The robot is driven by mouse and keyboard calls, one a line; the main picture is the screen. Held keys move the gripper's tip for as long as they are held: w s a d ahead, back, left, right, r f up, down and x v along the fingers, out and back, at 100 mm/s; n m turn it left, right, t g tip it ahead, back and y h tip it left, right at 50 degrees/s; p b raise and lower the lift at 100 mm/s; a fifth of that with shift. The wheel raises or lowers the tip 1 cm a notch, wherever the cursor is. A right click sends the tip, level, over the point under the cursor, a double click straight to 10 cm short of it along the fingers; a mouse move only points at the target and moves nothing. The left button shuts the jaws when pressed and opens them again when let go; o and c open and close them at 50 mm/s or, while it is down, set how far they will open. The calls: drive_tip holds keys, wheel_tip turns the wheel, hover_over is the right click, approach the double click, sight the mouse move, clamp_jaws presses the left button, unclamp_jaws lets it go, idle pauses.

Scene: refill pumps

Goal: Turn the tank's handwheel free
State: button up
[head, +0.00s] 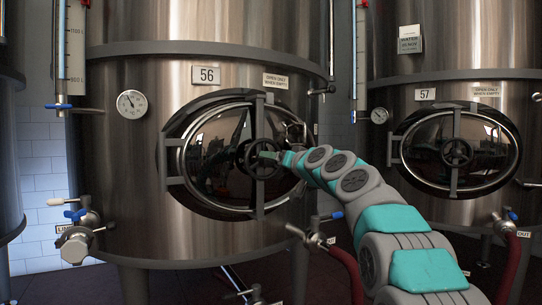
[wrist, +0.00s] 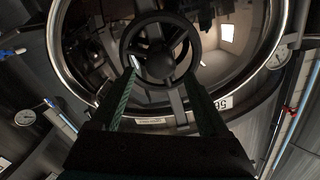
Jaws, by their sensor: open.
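The black handwheel (head: 263,158) sits at the middle of the oval hatch (head: 212,150) on tank 56 (head: 203,229). The hatch lies closed against the tank, with a vertical bar behind the wheel. My gripper (head: 268,155) is at the wheel's front in the head view. In the wrist view the handwheel (wrist: 160,48) shows its rim, spokes and round hub. My gripper (wrist: 157,62) is open there, one finger on each side of the hub, overlapping the rim. I cannot tell whether the fingers touch the wheel.
Tank 57 (head: 455,210) stands to the right with a similar closed hatch and handwheel (head: 457,152). A dial gauge (head: 131,104) and a valve with a blue handle (head: 77,214) project from tank 56's left.

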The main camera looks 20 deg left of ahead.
drive_tip(key=shift+p+x, duration=0.85)
drive_tip(key=shift+x, duration=0.85)
clamp_jaws()
idle(0.3)
